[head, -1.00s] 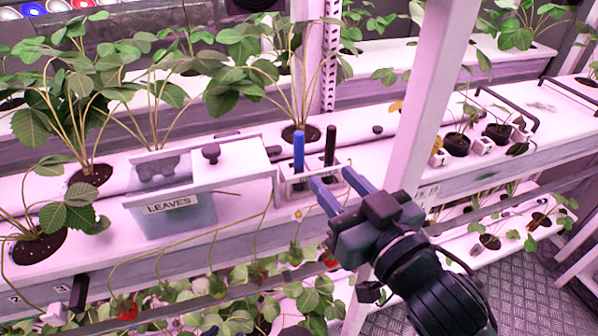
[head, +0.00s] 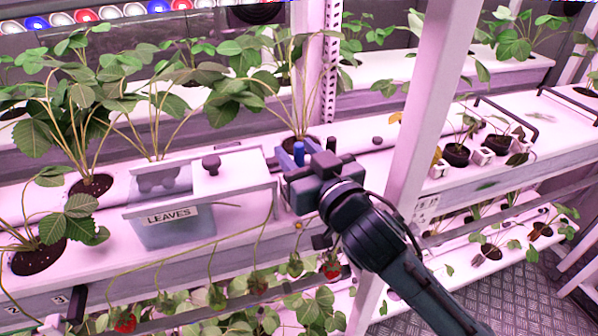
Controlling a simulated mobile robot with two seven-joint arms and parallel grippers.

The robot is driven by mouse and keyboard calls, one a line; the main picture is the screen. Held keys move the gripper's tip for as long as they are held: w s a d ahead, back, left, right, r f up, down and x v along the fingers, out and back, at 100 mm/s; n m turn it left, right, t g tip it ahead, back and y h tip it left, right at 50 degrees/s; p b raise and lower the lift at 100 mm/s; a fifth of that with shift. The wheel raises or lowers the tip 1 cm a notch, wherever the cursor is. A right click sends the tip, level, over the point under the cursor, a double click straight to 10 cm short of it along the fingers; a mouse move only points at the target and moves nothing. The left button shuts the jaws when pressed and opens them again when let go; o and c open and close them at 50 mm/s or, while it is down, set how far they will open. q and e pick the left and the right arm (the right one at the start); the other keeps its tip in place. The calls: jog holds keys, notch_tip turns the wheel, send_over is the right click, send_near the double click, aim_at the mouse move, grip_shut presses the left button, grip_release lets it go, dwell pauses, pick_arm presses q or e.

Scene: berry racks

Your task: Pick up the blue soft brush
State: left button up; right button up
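The blue soft brush (head: 299,150) stands upright at its holder on the white rack, right of the leaves box. Only the top of its blue handle shows, and its lower part is hidden behind my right gripper. My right gripper (head: 297,157) is at the handle, with bluish fingers close beside it. The finger gap is mostly hidden by the gripper body, so I cannot tell whether the fingers are apart or closed on the handle. The brush holder is largely covered by the gripper. My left gripper is not in view.
A box labelled LEAVES (head: 175,230) with a knobbed white lid (head: 235,172) stands just left of the gripper. A white post (head: 418,130) rises to its right. Strawberry plants (head: 85,110) stand left and behind. Red berries (head: 331,270) hang below the shelf edge.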

grip_shut()
dwell(0.4)
